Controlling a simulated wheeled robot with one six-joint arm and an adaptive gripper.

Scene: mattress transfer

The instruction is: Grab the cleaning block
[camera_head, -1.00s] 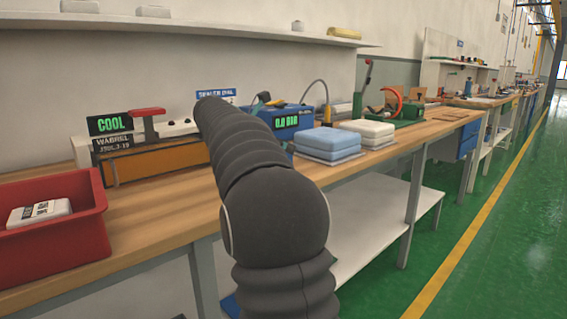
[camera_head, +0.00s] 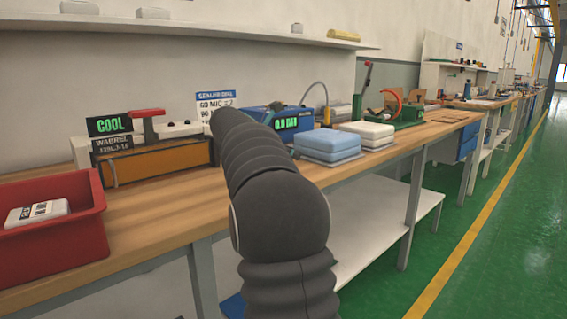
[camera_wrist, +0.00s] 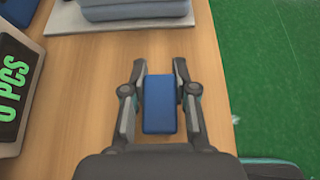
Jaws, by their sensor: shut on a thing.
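The cleaning block, a plain blue rectangular block (camera_wrist: 160,108), lies between the two fingers of my gripper (camera_wrist: 159,82) in the wrist view. The fingers are shut on its left and right sides. It is over the wooden bench top (camera_wrist: 82,115), near the right edge; I cannot tell whether it touches the wood. In the head view my dark arm hides the block and most of the gripper.
A display box (camera_wrist: 18,92) stands left of the gripper. Light-blue stacked pads (camera_head: 327,142) and white pads (camera_head: 366,132) lie beyond it. A red bin (camera_head: 48,238) holds a white pack (camera_head: 38,212). Green floor lies right of the bench.

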